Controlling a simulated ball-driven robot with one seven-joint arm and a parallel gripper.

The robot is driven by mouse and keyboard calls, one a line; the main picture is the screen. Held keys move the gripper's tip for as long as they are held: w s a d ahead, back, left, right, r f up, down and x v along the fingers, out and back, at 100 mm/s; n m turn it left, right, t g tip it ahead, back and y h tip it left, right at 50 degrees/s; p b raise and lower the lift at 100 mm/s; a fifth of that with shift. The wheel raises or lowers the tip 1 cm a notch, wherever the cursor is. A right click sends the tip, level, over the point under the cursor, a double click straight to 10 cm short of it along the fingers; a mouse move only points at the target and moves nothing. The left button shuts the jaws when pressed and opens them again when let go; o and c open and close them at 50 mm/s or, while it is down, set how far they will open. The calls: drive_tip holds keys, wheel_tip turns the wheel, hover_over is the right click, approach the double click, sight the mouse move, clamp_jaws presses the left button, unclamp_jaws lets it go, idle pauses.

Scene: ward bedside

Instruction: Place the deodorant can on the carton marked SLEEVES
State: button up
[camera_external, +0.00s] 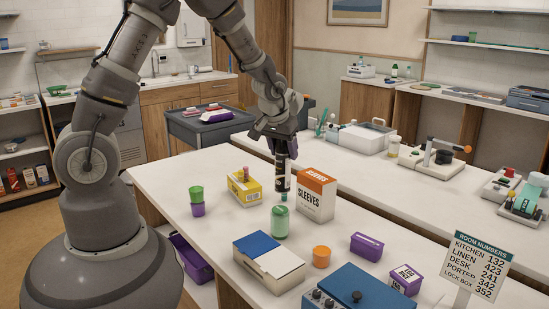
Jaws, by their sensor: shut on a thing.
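My gripper (282,152) points down and is shut on a dark can (283,178), which looks like the deodorant can. The can hangs upright just left of the orange and white carton marked SLEEVES (315,199). The carton stands upright on the white counter, with its top at about the height of the can's middle in the picture. I cannot tell whether the can touches the carton. The gripper covers the can's upper part. A small teal piece shows just below the can; I cannot tell what it belongs to.
A green jar (279,222) stands in front of the can. A blue and white box (268,262), an orange cup (321,257) and purple boxes (366,246) are in front.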

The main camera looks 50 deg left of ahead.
drive_tip(key=a+r, duration=0.1)
drive_tip(key=a+r+n+p, duration=0.1)
drive_tip(key=r, duration=0.1)
drive_tip(key=shift+s, duration=0.1)
drive_tip(key=w+f, duration=0.2)
drive_tip(key=w, duration=0.5)
drive_tip(key=w+a+f, duration=0.1)
drive_tip(key=w+f, duration=0.2)
drive_tip(key=w, duration=0.5)
drive_tip(key=shift+w+a+n, duration=0.2)
drive_tip(key=shift+a+n, duration=0.05)
drive_tip(key=shift+n, duration=0.05)
drive_tip(key=shift+b, duration=0.3)
drive_tip(key=o, duration=1.1)
drive_tip(key=shift+f, duration=0.1)
